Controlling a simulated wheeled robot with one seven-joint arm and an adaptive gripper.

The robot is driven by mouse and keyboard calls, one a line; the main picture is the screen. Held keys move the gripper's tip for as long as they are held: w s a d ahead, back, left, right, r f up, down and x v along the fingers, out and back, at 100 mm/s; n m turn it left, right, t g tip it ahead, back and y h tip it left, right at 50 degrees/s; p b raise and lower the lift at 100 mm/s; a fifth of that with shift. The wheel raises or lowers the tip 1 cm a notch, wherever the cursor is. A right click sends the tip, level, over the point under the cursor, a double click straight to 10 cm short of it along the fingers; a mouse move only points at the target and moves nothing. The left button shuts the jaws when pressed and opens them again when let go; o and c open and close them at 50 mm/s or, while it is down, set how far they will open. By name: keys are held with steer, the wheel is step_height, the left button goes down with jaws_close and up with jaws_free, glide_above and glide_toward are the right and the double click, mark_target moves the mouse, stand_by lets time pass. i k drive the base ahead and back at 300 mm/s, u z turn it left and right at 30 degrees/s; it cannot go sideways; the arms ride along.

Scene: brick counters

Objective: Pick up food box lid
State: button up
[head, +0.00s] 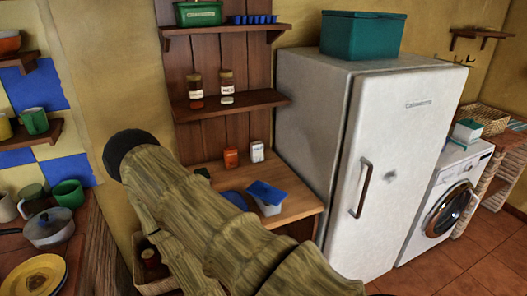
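A blue food box lid (265,193) lies over a pale, translucent food box (269,209) on the wooden counter, left of the fridge. The lid looks askew, with part of the box showing below it; I cannot tell whether it is fastened. My wood-textured arm crosses the lower middle of the view, to the left of and in front of the box. My gripper is not visible, so its state does not show.
A dark blue item (235,199), partly hidden by my arm, lies left of the box. A red container (231,158) and a white container (257,152) stand behind. The fridge (385,140) bounds the wooden counter (300,207) on the right; shelves (230,105) hang above.

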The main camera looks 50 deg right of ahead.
mark_target(272, 195)
steer(key=z, duration=0.5)
steer(key=i, duration=0.5)
steer(key=z, duration=0.6)
